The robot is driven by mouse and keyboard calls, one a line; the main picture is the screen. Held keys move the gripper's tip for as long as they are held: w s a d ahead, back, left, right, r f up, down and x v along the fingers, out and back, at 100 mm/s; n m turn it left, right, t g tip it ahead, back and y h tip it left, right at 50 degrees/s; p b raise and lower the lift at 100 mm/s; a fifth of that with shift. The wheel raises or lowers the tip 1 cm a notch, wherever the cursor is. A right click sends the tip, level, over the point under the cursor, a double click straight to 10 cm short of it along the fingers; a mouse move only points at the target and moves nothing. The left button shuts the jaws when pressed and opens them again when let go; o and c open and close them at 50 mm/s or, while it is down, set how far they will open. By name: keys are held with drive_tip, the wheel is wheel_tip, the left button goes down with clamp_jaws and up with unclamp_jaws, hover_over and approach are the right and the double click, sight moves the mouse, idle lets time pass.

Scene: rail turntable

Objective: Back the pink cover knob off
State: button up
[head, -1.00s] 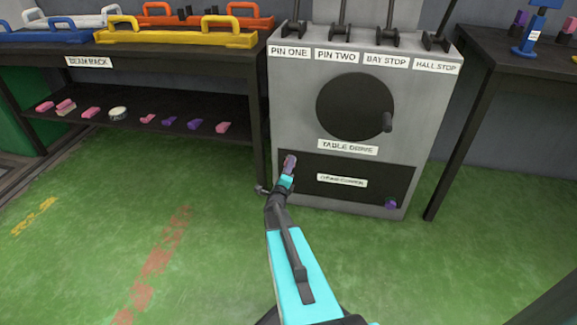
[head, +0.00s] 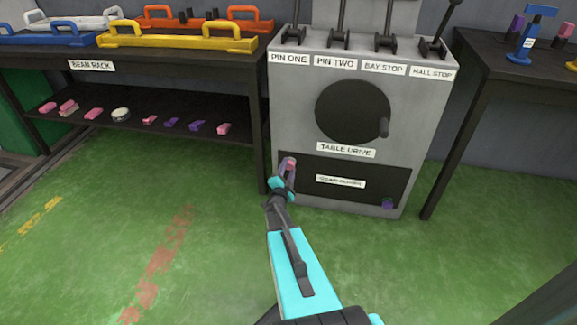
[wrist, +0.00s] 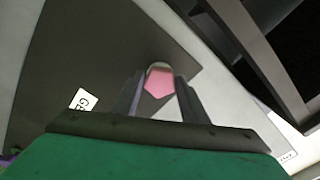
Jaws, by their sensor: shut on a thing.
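The pink cover knob (wrist: 160,82) sits near the upper left corner of the dark cover panel (head: 375,187) on the grey cabinet. It also shows in the head view (head: 290,164), partly hidden by my gripper. My gripper (head: 286,167) is at the knob, its fingers shut on it from both sides; the wrist view shows the knob between the two fingertips (wrist: 158,90). A purple knob (head: 388,203) sits at the panel's lower right corner. The panel lies flat against the cabinet front, with a white label (head: 341,181) too blurred to read.
Above the panel are a dark round table drive wheel (head: 352,111) with a handle and several levers on the cabinet top. The beam rack (head: 130,60) stands close on the left, a dark table (head: 520,45) on the right. The green floor in front is clear.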

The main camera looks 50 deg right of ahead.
drive_tip(key=n+p, duration=0.1)
drive_tip(key=n, duration=0.2)
drive_tip(key=n+p, duration=0.2)
drive_tip(key=shift+w+a+r+n, duration=0.15)
drive_tip(key=shift+n, duration=0.25)
drive_tip(key=n+p, duration=0.2)
drive_tip(key=n, duration=0.2)
drive_tip(key=o, duration=0.9)
drive_tip(key=shift+o, duration=0.4)
drive_tip(key=shift+s, duration=0.2)
